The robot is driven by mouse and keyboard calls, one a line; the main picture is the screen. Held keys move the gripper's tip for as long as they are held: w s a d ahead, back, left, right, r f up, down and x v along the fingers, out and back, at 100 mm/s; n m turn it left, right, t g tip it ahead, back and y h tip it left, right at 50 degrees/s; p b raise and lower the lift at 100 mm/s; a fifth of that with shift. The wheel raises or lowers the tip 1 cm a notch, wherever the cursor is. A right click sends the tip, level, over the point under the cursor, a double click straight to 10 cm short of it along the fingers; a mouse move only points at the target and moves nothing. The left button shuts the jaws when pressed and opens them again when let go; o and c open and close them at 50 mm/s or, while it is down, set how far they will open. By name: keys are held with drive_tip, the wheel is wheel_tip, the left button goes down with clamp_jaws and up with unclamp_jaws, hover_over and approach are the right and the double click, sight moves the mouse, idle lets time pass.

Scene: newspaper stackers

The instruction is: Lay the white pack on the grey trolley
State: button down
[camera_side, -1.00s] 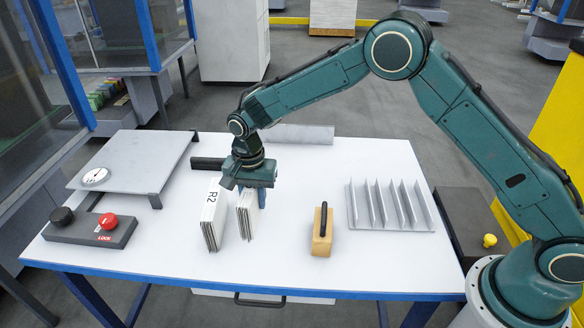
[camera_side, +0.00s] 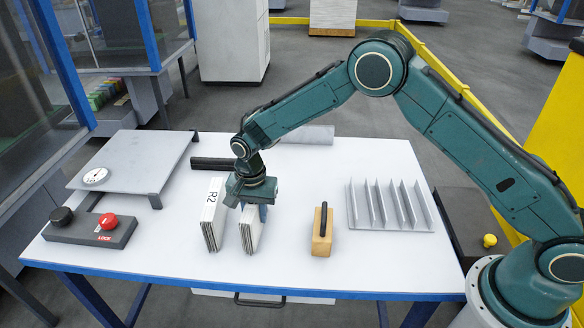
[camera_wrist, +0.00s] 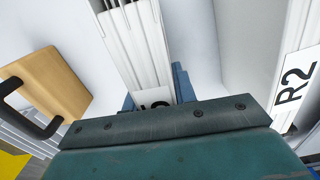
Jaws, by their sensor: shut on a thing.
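A narrow white pack (camera_side: 249,231) of several upright layers stands on edge under my gripper (camera_side: 252,208). My gripper is shut on its upper part, and one blue finger shows on its right side. In the wrist view the white pack (camera_wrist: 137,45) runs away from the jaws, with a partly hidden black mark on its label. I cannot tell whether its lower edge touches the table. A grey raised platform (camera_side: 140,155) on short legs, with a round dial on its left corner, stands at the table's back left. I cannot tell whether it is the trolley.
A second white pack marked R2 (camera_side: 213,215) stands close on the left. A wooden block with a black handle (camera_side: 322,230) and a finned grey rack (camera_side: 390,208) are on the right. A dark box with red and black knobs (camera_side: 90,230) sits front left.

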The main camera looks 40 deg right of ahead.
drive_tip(key=shift+f, duration=0.1)
drive_tip(key=c, duration=1.1)
unclamp_jaws()
wheel_tip(320, 180, up, 14)
drive_tip(key=shift+d+f, duration=0.1)
drive_tip(key=shift+f, duration=0.15)
drive_tip(key=shift+r, duration=0.1)
